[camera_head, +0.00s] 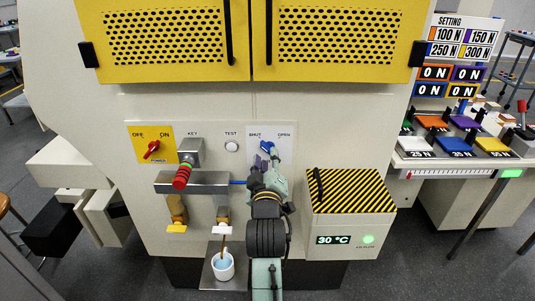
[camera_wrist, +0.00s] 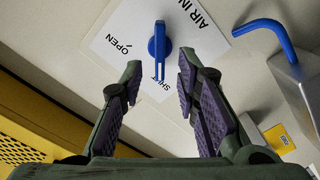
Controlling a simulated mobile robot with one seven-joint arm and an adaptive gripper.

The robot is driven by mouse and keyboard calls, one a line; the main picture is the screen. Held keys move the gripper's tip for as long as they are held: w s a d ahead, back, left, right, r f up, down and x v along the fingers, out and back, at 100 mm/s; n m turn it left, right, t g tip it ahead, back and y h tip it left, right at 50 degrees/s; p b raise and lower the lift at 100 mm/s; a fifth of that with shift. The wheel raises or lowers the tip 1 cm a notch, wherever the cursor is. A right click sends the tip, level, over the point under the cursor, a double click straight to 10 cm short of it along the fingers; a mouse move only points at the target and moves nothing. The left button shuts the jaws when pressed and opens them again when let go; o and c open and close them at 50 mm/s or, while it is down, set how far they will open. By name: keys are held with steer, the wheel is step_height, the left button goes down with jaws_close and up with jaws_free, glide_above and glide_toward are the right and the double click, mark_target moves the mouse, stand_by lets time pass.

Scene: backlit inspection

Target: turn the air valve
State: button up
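The air valve is a blue knob with a narrow handle (camera_wrist: 160,45) on a white plate (camera_wrist: 110,45) marked OPEN, SHUT and AIR IN. In the wrist view one end of the handle lies by the word SHUT. The valve (camera_head: 267,146) also shows in the head view, partly hidden by my gripper. My gripper (camera_wrist: 160,77) is open and empty, with its purple-padded fingers apart on either side of the handle's line. Its tips appear to be short of the knob and not touching it.
A blue bent pipe (camera_wrist: 265,28) and grey block stand beside the plate. A striped box (camera_head: 350,190) stands at right; a white cup (camera_head: 223,268) is below.

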mark_target(267, 151)
steer(key=shift+w+p, duration=0.3)
steer(key=shift+w, duration=1.75)
steer(key=shift+c, duration=0.3)
jaws_close()
